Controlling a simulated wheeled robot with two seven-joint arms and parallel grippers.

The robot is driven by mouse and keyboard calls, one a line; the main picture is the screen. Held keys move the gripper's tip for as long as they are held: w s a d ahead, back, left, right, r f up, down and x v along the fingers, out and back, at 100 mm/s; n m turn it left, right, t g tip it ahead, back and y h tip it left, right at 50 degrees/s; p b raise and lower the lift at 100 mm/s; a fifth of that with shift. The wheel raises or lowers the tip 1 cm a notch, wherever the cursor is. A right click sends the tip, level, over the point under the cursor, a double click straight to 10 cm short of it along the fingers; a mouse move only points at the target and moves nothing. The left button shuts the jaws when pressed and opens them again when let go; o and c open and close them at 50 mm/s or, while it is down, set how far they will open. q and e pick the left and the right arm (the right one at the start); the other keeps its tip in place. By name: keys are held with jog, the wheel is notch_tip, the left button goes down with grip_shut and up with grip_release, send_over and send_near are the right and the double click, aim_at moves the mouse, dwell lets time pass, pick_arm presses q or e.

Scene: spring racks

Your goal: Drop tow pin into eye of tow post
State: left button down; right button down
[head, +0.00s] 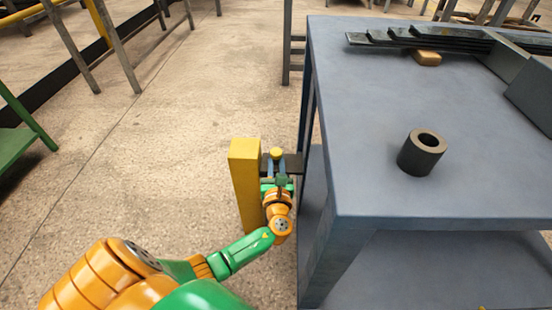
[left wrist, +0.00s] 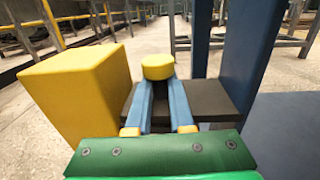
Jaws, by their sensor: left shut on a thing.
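The tow post is a square yellow column (head: 245,185) standing beside the blue table; it also shows at left in the left wrist view (left wrist: 80,95). A dark flat plate (left wrist: 212,100) sticks out from the post toward the table. The tow pin shows as a round yellow head (left wrist: 158,67), also seen in the head view (head: 276,152). My left gripper (left wrist: 158,85) has its blue fingers shut on the pin just below the head, in front of the plate. The pin's shank and the eye's hole are hidden, so I cannot tell whether the pin is in the eye. My right gripper is out of view.
The blue table (head: 350,120) stands close right of the post. A dark hollow cylinder (head: 422,152), dark leaf strips (head: 390,40) and a tan block (head: 427,58) are on it. The floor left of the post is clear; a green bench (head: 18,145) stands at far left.

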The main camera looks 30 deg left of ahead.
aim_at(276, 162)
pick_arm(q)
jog(key=shift+f+b, duration=0.3)
jog(key=shift+f, duration=0.05)
jog(key=c, duration=0.7)
grip_release()
jog(key=p+v, duration=0.2)
jog(key=v, duration=0.4)
jog(key=shift+s+d+r, duration=0.15)
jog(key=shift+s+d, duration=0.2)
jog(key=shift+s, duration=0.1)
